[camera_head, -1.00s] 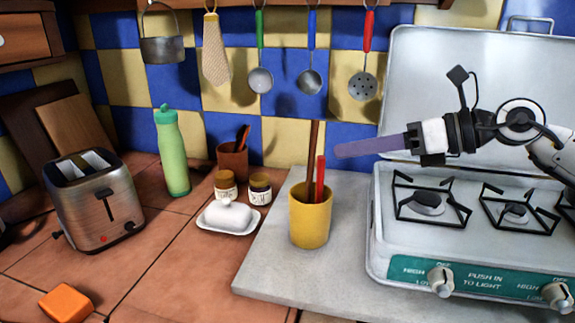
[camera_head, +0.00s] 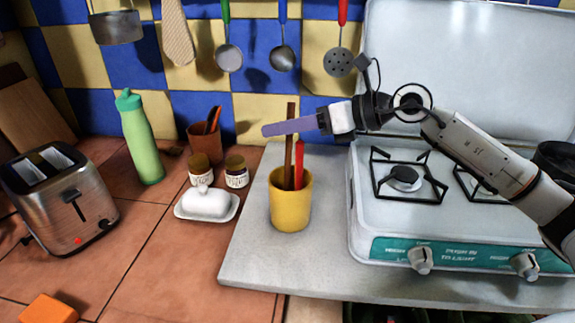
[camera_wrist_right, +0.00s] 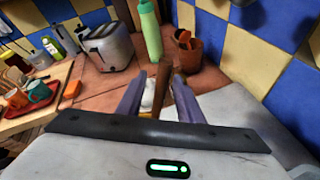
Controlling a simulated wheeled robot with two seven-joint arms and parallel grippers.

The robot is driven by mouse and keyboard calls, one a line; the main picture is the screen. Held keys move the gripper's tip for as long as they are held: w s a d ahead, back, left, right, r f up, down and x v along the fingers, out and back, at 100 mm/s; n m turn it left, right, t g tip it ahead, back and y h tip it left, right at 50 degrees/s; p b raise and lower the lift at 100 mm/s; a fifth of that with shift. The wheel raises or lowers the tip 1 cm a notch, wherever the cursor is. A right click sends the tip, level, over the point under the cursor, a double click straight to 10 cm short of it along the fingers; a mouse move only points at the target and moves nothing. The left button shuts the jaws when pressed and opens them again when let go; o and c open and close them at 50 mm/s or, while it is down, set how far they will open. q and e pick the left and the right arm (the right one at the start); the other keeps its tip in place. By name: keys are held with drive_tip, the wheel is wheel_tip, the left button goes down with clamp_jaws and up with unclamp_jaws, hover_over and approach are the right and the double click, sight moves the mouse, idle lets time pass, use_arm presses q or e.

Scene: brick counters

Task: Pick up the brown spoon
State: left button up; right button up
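A yellow cup (camera_head: 290,208) stands on the grey slab left of the stove. The long brown spoon handle (camera_head: 288,160) rises from it, beside a shorter red handle (camera_head: 299,165). The spoon's lower end is hidden in the cup. My right gripper (camera_head: 266,130) reaches in from the right, level with the upper part of the brown handle. In the right wrist view its two purple fingers (camera_wrist_right: 157,86) are apart, with the brown handle (camera_wrist_right: 163,82) showing between them. I see no clear contact with it. My left gripper is not in view.
A white butter dish (camera_head: 207,205), two small jars, a brown pot (camera_head: 205,145), a green bottle (camera_head: 140,138) and a toaster (camera_head: 62,198) stand to the left. The stove (camera_head: 440,225) is to the right. Utensils hang on the wall behind.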

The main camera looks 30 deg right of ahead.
drive_tip(key=x, duration=0.2)
drive_tip(key=shift+w+a, duration=0.15)
drive_tip(key=shift+w, duration=0.1)
drive_tip(key=shift+f, duration=0.1)
clamp_jaws()
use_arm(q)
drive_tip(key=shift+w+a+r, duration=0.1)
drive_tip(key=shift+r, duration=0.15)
